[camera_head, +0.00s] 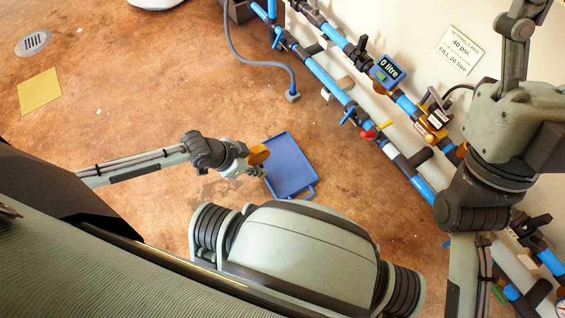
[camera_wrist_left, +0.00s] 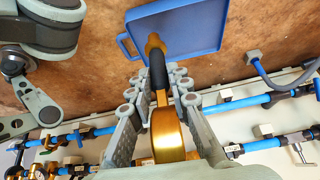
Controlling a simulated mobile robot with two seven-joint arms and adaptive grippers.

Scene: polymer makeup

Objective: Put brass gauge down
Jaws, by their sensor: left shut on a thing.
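The brass gauge (camera_head: 259,154) is held in my left gripper (camera_head: 252,165) at the left edge of a blue tray (camera_head: 291,164) in the head view. In the left wrist view the gauge's round gold body (camera_wrist_left: 166,132) sits between the fingers of my left gripper (camera_wrist_left: 157,78), which is shut on it. Its dark stem and brass end point toward the blue tray (camera_wrist_left: 205,28) and overlap its near edge in the picture. I cannot tell how high the gauge is above the tray. The gauge's face is hidden. My right gripper is out of view.
Blue pipes (camera_head: 325,75) with valves run along the wall on the right. A meter reading 0 litre (camera_head: 388,68) and a setting card (camera_head: 461,48) are there. A grey hose (camera_head: 245,63) lies behind the tray. A yellow square (camera_head: 40,91) and a drain (camera_head: 33,42) lie on open floor.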

